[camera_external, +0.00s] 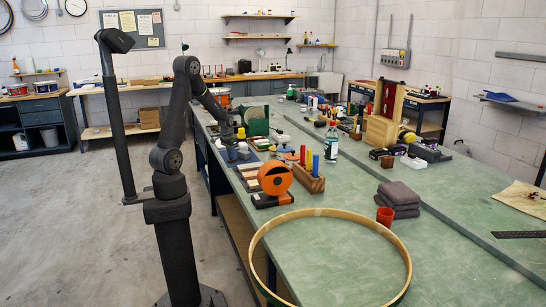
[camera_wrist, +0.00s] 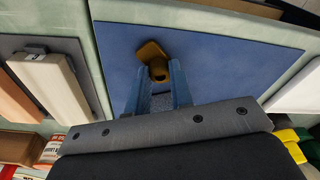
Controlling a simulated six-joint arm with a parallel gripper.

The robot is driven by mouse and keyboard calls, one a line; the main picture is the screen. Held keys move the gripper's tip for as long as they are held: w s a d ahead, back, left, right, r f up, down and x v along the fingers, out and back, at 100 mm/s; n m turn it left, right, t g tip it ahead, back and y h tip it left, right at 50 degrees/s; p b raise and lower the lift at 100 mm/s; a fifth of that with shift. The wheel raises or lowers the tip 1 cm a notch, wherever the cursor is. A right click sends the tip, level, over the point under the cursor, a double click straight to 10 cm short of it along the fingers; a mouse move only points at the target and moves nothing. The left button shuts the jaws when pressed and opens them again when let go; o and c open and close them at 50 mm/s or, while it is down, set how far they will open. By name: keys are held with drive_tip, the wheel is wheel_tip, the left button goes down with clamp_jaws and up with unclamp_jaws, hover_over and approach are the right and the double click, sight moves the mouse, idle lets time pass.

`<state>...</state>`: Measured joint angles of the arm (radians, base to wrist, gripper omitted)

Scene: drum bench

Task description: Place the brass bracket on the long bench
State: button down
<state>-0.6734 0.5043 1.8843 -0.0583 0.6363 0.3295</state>
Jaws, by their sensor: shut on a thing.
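The brass bracket (camera_wrist: 151,51) is a small yellow-brown piece in the wrist view. It sits between the tips of the two blue fingers of my gripper (camera_wrist: 161,78), which is shut on it. Part of the bracket is hidden by the fingers. A flat blue surface (camera_wrist: 225,62) lies behind it; I cannot tell whether the bracket touches that surface. In the external view my gripper (camera_external: 234,142) is low over the left edge of the long bench (camera_external: 350,240), which has a green top. The bracket is too small there to tell for certain.
An orange tape dispenser (camera_external: 275,178), a wooden block with coloured pegs (camera_external: 309,180) and a bottle (camera_external: 331,141) stand near my gripper. A large hoop (camera_external: 408,262), a red cup (camera_external: 385,217) and folded grey cloths (camera_external: 399,196) are at the front. Bare green top lies between.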

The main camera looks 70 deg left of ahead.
sight(230, 160)
drive_tip(key=shift+f, duration=0.1)
drive_tip(key=c, duration=1.3)
unclamp_jaws()
drive_tip(key=r, duration=0.7)
drive_tip(key=s+r, duration=0.1)
drive_tip(key=r, duration=0.3)
drive_tip(key=shift+s+d, duration=0.1)
drive_tip(key=shift+d, duration=0.15)
drive_tip(key=shift+o, duration=0.7)
drive_tip(key=shift+s+r, duration=0.1)
drive_tip(key=shift+r, duration=0.5)
